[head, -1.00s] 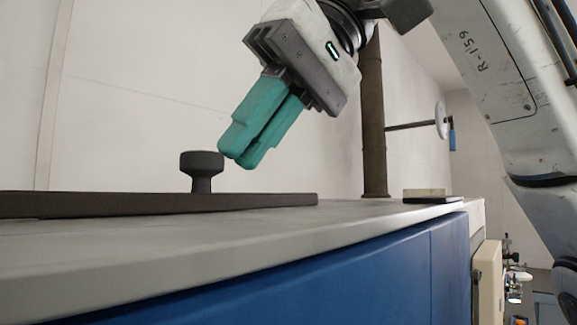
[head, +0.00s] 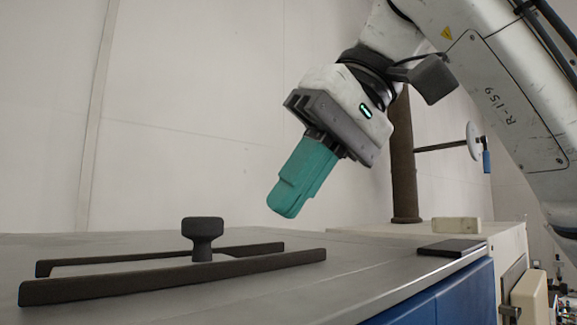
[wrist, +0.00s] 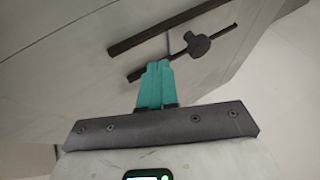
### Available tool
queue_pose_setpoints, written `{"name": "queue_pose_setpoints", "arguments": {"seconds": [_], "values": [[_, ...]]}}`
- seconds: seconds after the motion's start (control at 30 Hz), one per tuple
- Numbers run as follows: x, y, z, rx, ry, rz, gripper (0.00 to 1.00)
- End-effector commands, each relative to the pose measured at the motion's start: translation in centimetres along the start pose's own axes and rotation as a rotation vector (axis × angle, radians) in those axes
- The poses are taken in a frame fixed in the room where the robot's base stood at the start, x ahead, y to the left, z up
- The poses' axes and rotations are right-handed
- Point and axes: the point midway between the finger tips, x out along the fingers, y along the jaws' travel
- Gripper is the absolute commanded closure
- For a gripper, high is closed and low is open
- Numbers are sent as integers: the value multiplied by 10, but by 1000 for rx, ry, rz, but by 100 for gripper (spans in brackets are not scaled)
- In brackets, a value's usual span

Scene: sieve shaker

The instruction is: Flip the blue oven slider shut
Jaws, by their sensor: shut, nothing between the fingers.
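The slider's dark knob (head: 203,232) stands upright between two low dark rails on the grey top of the blue oven (head: 448,300). The near rail (head: 170,279) and far rail (head: 160,257) run roughly left to right in the head view. My gripper (head: 283,208) has teal fingers, shut and empty, pointing down-left. It is above the top, to the right of the knob and apart from it. In the wrist view, my fingertips (wrist: 158,65) appear near one rail, and the knob (wrist: 196,46) lies up and right of them.
A dark flat plate (head: 452,248) and a pale block (head: 456,225) lie to the right on the top. A dark upright pipe (head: 403,160) with a side rod stands behind my gripper. A plain white wall is at the back. The top between rails and plate is clear.

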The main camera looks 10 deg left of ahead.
Motion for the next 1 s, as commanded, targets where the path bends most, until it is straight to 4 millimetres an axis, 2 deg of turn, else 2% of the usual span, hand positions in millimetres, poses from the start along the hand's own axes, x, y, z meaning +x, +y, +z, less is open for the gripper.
{"name": "queue_pose_setpoints", "arguments": {"seconds": [0.03, 0.3, 0.5, 0.67, 1.0], "values": [[-12, 0, 1, 1, 9, 6, 100], [-64, -1, 1, 4, 10, 6, 100], [-89, -1, 1, 1, 9, 3, 100], [-97, -1, 2, 0, 8, 2, 100], [-97, -1, 2, -1, 8, 1, 100]]}}
